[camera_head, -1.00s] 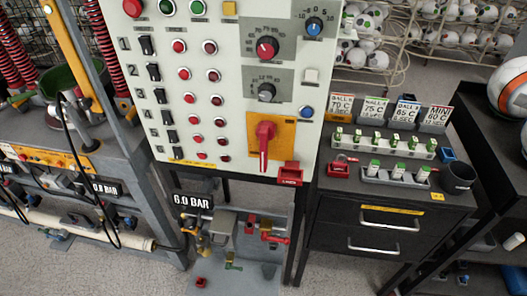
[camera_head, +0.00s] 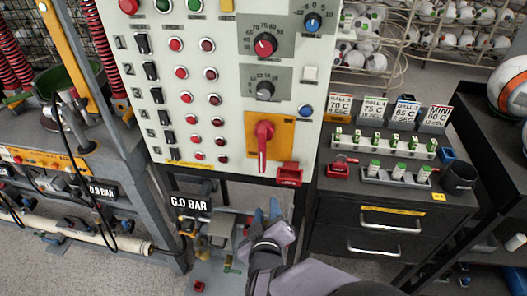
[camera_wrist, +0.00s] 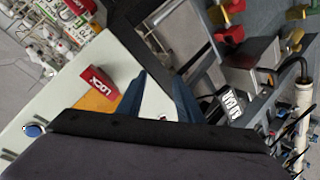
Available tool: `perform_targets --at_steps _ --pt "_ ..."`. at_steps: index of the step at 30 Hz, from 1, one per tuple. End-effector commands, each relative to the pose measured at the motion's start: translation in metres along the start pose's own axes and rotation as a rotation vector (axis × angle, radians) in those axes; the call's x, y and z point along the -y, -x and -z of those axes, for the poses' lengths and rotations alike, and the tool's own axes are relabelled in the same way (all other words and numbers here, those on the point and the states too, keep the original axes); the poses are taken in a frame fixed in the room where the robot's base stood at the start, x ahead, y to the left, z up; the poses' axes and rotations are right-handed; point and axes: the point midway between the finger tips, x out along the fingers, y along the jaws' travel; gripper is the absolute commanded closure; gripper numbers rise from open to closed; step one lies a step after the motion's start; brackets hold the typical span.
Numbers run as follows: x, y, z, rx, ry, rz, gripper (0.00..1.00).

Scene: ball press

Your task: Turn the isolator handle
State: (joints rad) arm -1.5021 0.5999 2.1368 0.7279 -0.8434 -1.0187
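The isolator handle (camera_head: 263,147) is a red lever on a yellow plate (camera_head: 285,135), low on the pale control panel. Its lever hangs straight down. My gripper (camera_head: 266,211) is below the panel's lower edge, under the handle and apart from it. Its two blue fingers are spread, with nothing between them. They also show spread in the wrist view (camera_wrist: 161,76). There a corner of the yellow plate (camera_wrist: 97,102) is beside the left finger, and the handle itself cannot be made out.
A red lock box (camera_head: 289,174) juts from the panel's lower right corner, close above my gripper. A 6.0 BAR sign (camera_head: 190,203) and pipework are below left. A black drawer cabinet (camera_head: 370,215) stands at right. The space before the handle is clear.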

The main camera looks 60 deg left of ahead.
Motion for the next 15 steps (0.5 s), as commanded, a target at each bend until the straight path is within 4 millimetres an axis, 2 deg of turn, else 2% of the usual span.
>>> perform_targets --at_steps 1,3,10,15 --pt "0.013 0.004 0.015 -0.037 0.009 -0.016 0.67" --pt "0.003 0.011 0.042 -0.098 -0.100 -0.082 0.67" --pt "-0.038 0.026 0.086 -0.219 -0.463 -0.207 0.67" --pt "-0.060 0.038 0.106 -0.297 -0.664 -0.263 0.67"
